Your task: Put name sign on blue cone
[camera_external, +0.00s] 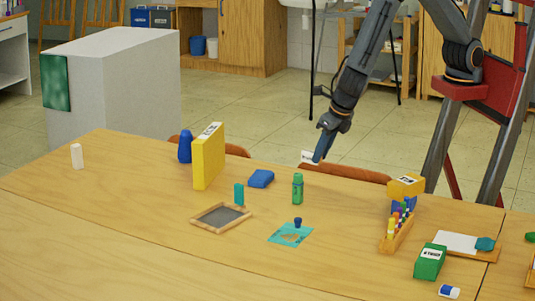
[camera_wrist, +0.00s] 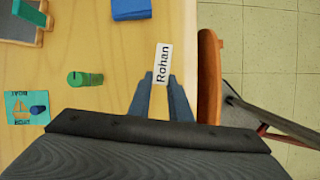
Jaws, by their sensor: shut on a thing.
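The name sign (camera_wrist: 163,64) is a small white card reading "Rohan". My gripper (camera_wrist: 161,88) is shut on its lower end in the wrist view, and the card sticks out past the fingertips. In the external view the sign (camera_external: 309,157) shows as a white patch at my gripper (camera_external: 319,154), held in the air near the table's far edge. A dark blue tapered piece (camera_external: 185,147), which looks like the blue cone, stands upright at the far left, beside a tall yellow box. It is well left of my gripper and outside the wrist view.
The yellow box (camera_external: 209,157), a blue block (camera_external: 261,178) and a green bottle (camera_external: 297,188) stand on the table (camera_external: 130,200). A framed slate (camera_external: 221,216) lies nearer the front. Chair backs (camera_external: 345,173) line the far edge. The table's left part is mostly clear.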

